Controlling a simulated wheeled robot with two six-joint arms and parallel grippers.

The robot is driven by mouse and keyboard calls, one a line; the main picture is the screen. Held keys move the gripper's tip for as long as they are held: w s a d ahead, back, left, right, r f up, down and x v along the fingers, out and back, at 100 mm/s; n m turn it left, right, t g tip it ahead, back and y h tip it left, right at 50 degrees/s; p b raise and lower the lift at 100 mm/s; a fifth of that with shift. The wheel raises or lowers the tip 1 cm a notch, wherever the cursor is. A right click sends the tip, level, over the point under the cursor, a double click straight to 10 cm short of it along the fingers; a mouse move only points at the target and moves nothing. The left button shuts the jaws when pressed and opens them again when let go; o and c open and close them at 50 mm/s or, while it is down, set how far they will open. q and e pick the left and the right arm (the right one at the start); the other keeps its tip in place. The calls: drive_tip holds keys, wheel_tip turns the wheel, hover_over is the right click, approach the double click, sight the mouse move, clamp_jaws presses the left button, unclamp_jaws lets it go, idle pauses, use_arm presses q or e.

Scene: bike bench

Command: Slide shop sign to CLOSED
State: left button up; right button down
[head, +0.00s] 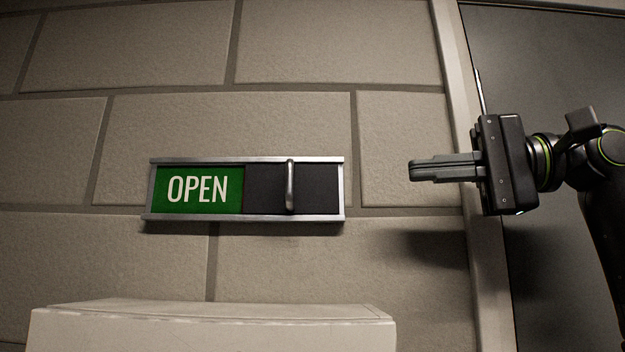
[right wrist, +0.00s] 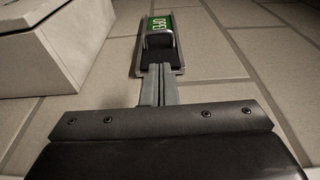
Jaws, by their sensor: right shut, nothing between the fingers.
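The shop sign (head: 245,215) is a metal-framed slider on the block wall. Its left half shows a green panel with OPEN (head: 198,189). A dark sliding cover (head: 265,189) with an upright metal handle (head: 290,186) fills the right half. My right gripper (head: 412,170) is shut and empty, to the right of the sign and apart from it, with its fingers pointing left. In the right wrist view the fingers (right wrist: 158,85) point toward the sign's handle (right wrist: 159,40), with the green panel beyond it. My left gripper is out of view.
A pale box-like block (head: 213,325) stands below the sign; it also shows at the left of the right wrist view (right wrist: 50,50). A door frame (head: 480,230) and a dark door (head: 545,70) are at the right. The wall between sign and gripper is clear.

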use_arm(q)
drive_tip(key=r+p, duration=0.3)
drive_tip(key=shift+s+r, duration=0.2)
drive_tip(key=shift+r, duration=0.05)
use_arm(e)
approach(290, 184)
drive_tip(key=w+a+r, duration=0.1)
drive_tip(key=a, duration=0.5)
drive_tip(key=shift+w+a, duration=0.2)
drive_tip(key=shift+w, duration=0.2)
use_arm(q)
drive_tip(key=shift+p, duration=0.3)
